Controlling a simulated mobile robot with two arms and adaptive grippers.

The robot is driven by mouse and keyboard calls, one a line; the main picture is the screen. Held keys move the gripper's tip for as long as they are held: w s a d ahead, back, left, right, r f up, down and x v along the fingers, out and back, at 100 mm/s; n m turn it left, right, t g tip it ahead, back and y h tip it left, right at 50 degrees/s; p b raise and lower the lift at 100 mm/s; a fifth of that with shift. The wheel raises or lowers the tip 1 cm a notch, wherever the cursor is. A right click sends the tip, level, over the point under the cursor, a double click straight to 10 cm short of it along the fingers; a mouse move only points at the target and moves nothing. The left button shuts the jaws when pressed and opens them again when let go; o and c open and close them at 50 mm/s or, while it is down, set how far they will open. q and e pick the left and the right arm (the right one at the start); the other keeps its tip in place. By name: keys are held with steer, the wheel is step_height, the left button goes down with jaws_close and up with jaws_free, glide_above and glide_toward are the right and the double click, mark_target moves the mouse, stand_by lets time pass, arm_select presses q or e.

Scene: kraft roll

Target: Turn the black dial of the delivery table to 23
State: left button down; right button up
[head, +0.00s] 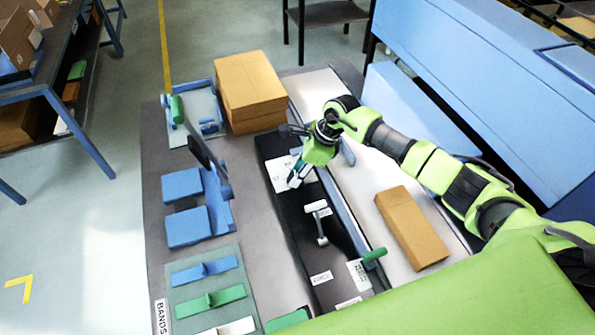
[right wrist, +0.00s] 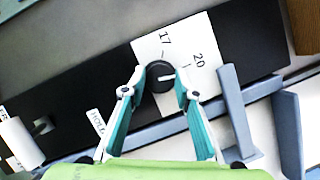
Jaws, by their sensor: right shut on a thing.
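The black dial (right wrist: 160,76) sits on a white scale plate (right wrist: 146,50) on a long black panel. In the right wrist view the printed numbers 17 and 20 show; other numbers are hidden or out of view. The dial's white mark points right, close to the 20 side; the exact reading is unclear. My right gripper (right wrist: 164,75) is shut on the dial, one fingertip on each side. In the head view the right gripper (head: 295,178) is over the scale plate (head: 278,174) and hides the dial. My left gripper is not in view.
On the panel, a white-handled lever (head: 317,207) stands near the dial. A green-handled lever (head: 374,255) is nearer the front. A cardboard box (head: 411,228) lies on the white strip at right, and stacked boxes (head: 250,92) stand behind. Blue blocks (head: 186,227) are at left.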

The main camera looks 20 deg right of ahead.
steer(key=m+t, duration=0.1)
steer(key=m, duration=0.1)
steer(key=m+h, duration=0.1)
steer(key=m, duration=0.2)
steer(key=shift+s+a+t+p, duration=0.15)
steer(key=shift+t+p, duration=0.15)
steer(key=shift+t, duration=0.1)
steer(key=shift+m+t+h+b, duration=0.4)
steer(key=shift+m+h, duration=0.4)
steer(key=shift+m, duration=1.6)
steer(key=o, duration=1.1)
steer(key=shift+r, duration=0.15)
steer(key=v, duration=1.1)
steer(key=shift+r, duration=0.35)
steer(key=shift+s, duration=0.15)
